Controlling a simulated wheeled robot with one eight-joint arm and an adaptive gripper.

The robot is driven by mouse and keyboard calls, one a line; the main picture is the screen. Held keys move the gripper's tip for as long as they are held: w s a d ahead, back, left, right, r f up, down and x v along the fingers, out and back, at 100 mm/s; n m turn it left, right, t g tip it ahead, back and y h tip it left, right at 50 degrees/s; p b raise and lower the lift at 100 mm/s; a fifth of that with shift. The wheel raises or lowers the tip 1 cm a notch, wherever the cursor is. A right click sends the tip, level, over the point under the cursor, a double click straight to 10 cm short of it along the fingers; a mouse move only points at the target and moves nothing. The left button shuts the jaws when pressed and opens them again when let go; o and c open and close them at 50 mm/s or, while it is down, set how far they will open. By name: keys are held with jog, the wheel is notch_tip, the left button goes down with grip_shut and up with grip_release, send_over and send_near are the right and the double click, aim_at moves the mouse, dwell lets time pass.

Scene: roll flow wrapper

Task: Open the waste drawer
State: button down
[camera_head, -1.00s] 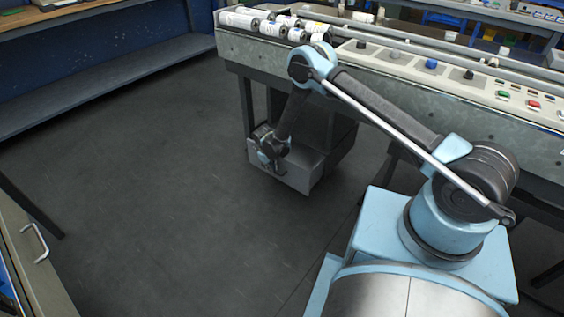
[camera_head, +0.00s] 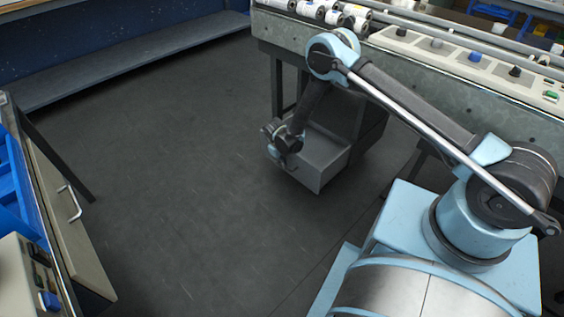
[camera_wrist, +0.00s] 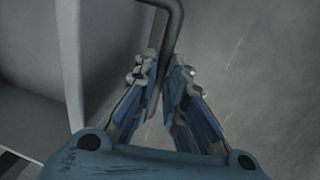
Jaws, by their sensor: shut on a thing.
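The grey waste drawer (camera_head: 322,180) stands out from the dark cabinet under the machine in the head view, and part of its inside shows. In the wrist view, its front panel (camera_wrist: 108,50) is at the left, with the inside beyond its rim. The dark bar handle (camera_wrist: 172,35) runs down between the fingers. My gripper (camera_wrist: 164,85) is shut on this handle. In the head view, my gripper (camera_head: 272,136) is at the drawer's front, and the handle is mostly hidden by it.
The machine bench (camera_head: 420,75) with knobs and rolls runs along the back right, above the drawer. A drawer unit with a light handle (camera_head: 72,203) stands at the left. A low shelf (camera_head: 130,60) is at the back left. The floor (camera_head: 180,180) between is clear.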

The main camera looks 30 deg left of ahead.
jog(key=c, duration=1.7)
grip_release()
jog(key=shift+d+r, duration=0.1)
jog(key=shift+d, duration=0.05)
jog(key=shift+o, duration=0.2)
notch_tip(320, 180, up, 12)
jog(key=s, duration=0.2)
jog(key=shift+a, duration=0.3)
